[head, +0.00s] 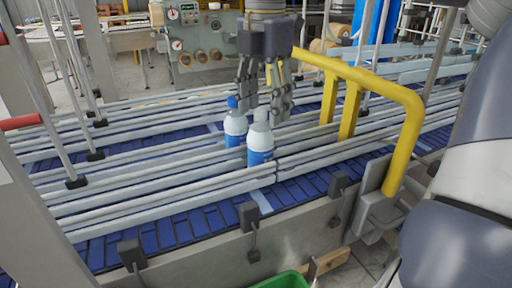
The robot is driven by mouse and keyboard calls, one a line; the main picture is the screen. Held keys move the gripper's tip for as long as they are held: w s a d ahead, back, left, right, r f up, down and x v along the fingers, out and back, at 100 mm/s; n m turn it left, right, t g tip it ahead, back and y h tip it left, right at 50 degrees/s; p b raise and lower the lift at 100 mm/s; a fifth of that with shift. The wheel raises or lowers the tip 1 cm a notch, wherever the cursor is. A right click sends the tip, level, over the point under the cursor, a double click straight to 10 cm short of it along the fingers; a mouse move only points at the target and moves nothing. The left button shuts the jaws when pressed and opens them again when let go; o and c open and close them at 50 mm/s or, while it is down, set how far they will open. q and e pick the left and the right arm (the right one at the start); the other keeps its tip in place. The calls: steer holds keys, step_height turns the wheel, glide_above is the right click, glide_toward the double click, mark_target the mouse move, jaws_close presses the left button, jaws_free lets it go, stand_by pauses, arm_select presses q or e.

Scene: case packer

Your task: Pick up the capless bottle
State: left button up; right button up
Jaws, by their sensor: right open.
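The capless bottle (260,146) stands upright on the conveyor, white at the top with a blue label and no coloured cap. A second bottle (236,127) with a blue cap stands just behind it to the left; the two look close together. My right gripper (264,108) points down over the bottles with its fingers apart. Its fingers overlap the area around the bottle tops in the picture, and nothing is seen between them. I cannot tell whether a finger touches a bottle. My left gripper is out of view.
Metal guide rails (160,200) run along both sides of the blue conveyor belt (190,229). A yellow bent rail (375,83) rises to the right of the bottles. A green container (283,281) shows at the bottom edge. A control panel (205,40) stands behind.

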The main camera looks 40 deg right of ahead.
mark_target(261, 136)
step_height(261, 136, down, 2)
steer(key=shift+s+f, duration=0.1)
steer(key=shift+w+f, duration=0.2)
steer(key=shift+f, duration=0.05)
steer(key=shift+w+f+p, duration=0.1)
steer(key=shift+f+p, duration=0.2)
steer(key=shift+p, duration=0.05)
steer(key=f+p, duration=0.1)
steer(key=f, duration=0.3)
steer(key=shift+a+p, duration=0.2)
steer(key=shift+p, duration=0.2)
steer(key=shift+f, duration=0.25)
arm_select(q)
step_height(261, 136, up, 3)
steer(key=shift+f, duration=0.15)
arm_select(e)
steer(key=c, duration=1)
